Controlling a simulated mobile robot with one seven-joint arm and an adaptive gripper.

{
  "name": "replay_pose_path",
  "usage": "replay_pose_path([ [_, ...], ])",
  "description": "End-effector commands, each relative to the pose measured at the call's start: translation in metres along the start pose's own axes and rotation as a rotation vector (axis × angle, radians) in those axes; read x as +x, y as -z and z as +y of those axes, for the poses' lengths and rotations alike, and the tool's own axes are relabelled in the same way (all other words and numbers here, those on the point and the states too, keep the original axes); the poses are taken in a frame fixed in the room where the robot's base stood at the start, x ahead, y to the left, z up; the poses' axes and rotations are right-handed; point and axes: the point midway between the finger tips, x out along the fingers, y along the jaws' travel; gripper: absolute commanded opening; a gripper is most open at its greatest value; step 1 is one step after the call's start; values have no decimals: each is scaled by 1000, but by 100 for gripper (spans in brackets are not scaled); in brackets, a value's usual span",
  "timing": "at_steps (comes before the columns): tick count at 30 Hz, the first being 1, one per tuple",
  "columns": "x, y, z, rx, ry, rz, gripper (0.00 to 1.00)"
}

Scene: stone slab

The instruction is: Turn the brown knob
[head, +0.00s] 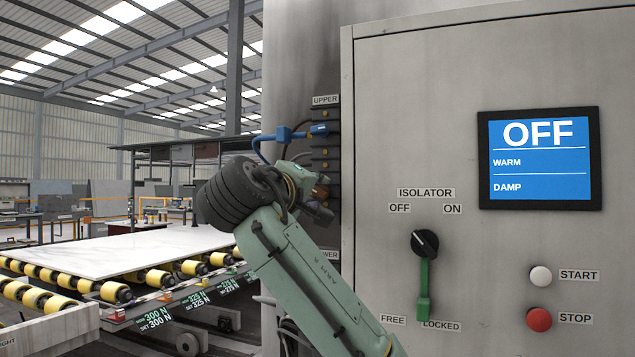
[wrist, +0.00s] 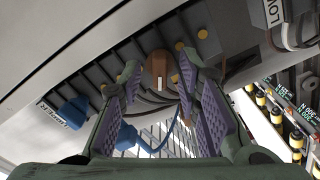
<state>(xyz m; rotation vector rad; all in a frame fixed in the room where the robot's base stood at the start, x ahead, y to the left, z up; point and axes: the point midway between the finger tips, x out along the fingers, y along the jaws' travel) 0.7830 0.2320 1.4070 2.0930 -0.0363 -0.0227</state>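My gripper (wrist: 158,84) is open, with one purple-padded finger on each side of the knob's line. The knob appears between the fingertips; I cannot tell whether either finger touches it. In the head view my gripper (head: 312,196) is at the dark strip on the side of the grey cabinet, and it hides most of the knob's area.
Blue connectors (wrist: 72,112) with a blue hose sit close beside my gripper. The grey cabinet (head: 400,100) carries a screen (head: 539,158) reading OFF, an isolator knob (head: 424,243) with a green lever, and START and STOP buttons. A roller conveyor with a white slab (head: 120,250) stands left.

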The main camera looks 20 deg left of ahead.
Motion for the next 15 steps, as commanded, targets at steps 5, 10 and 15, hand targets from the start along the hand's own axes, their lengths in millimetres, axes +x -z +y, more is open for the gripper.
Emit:
replay_pose_path([
  [5,13,0,1,0,0,0,31],
  [10,15,0,0,1,0,1,31],
  [15,14,0,0,1,0,1,28],
])
